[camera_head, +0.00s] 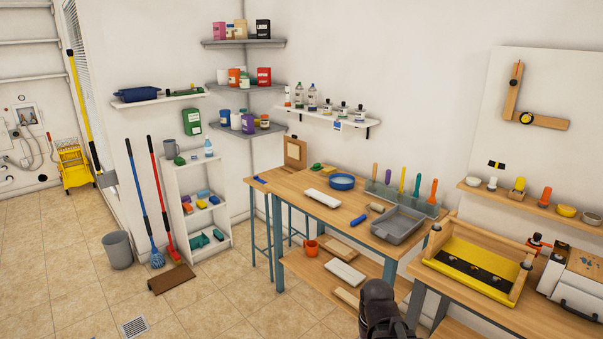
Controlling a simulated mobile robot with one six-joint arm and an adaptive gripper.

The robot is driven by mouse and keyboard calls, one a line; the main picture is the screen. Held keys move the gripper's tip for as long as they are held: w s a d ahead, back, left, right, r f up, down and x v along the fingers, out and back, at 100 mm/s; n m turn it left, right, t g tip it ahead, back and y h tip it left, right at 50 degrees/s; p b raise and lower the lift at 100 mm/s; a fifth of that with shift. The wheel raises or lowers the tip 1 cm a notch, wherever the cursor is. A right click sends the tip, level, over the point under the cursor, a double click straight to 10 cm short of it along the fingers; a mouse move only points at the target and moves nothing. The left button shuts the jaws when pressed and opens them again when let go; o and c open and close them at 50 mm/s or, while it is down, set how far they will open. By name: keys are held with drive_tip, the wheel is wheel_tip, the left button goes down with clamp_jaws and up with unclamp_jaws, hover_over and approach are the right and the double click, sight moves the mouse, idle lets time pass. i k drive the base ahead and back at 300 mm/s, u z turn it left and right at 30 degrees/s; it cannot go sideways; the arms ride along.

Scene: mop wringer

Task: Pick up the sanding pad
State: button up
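I cannot tell for certain which item is the sanding pad. A small tan-brown block (376,207) lies on the wooden workbench (300,190), left of the grey tray, and could be it. A long white block (323,198) lies on the same bench, and a small blue item (358,220) lies near its front edge. Small coloured blocks (202,203) sit on the low white shelf unit. My gripper (378,290) shows dark at the bottom of the view, in front of the bench and apart from these items. Its fingers are not clear.
A grey tray (399,225), a blue bowl (342,182) and a rack of upright handled tools (405,197) crowd the bench. A second bench with a yellow wringer frame (475,268) stands right. A bucket (118,250) and mops stand left. The tiled floor between is mostly clear.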

sight(315, 167)
drive_tip(key=u, duration=0.55)
drive_tip(key=i, duration=2.5)
drive_tip(key=z, duration=0.45)
drive_tip(key=i, duration=1.2)
drive_tip(key=z, duration=0.5)
